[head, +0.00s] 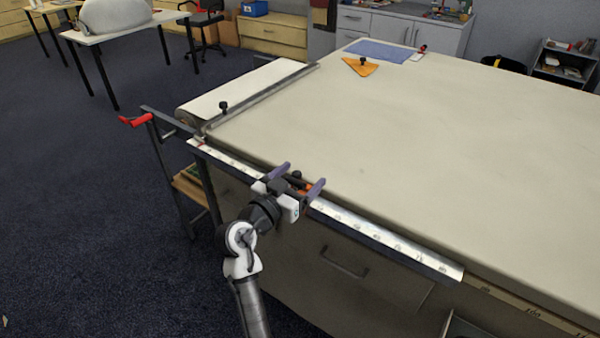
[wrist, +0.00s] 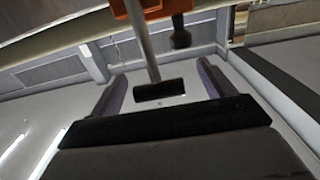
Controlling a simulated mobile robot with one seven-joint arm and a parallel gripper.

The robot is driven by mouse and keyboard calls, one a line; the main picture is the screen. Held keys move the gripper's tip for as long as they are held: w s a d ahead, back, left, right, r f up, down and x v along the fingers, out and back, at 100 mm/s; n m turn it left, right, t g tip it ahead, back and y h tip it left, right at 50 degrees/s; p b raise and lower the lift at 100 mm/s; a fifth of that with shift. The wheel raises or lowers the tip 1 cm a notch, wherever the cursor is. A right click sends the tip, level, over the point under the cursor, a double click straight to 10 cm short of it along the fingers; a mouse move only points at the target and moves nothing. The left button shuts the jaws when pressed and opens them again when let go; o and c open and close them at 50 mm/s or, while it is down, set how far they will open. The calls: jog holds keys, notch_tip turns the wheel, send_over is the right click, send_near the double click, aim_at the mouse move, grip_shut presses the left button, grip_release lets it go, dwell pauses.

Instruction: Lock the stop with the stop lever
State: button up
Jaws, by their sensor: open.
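The orange stop (head: 304,187) sits on the metal rail along the table's near edge, mostly hidden behind my gripper in the head view. In the wrist view its orange body (wrist: 150,8) shows at the top edge. The stop lever, a grey rod with a black grip (wrist: 158,91), reaches from it towards my gripper. My gripper (head: 297,181) is open, with purple fingers either side of the stop. In the wrist view the lever's black grip lies between the fingertips (wrist: 161,85), with space on both sides. A dark knob (wrist: 181,36) shows beside the rod.
The scaled rail (head: 380,238) runs along the cloth table's (head: 430,150) front edge. A red-handled crank (head: 135,120) sticks out at the left. A bar with a black knob (head: 223,107) crosses the left end. An orange triangle (head: 358,68) and blue mat (head: 384,50) lie far back.

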jog(key=shift+w+d, duration=0.15)
jog(key=shift+w, duration=0.05)
jog(key=c, duration=1.4)
jog(key=shift+f, duration=0.1)
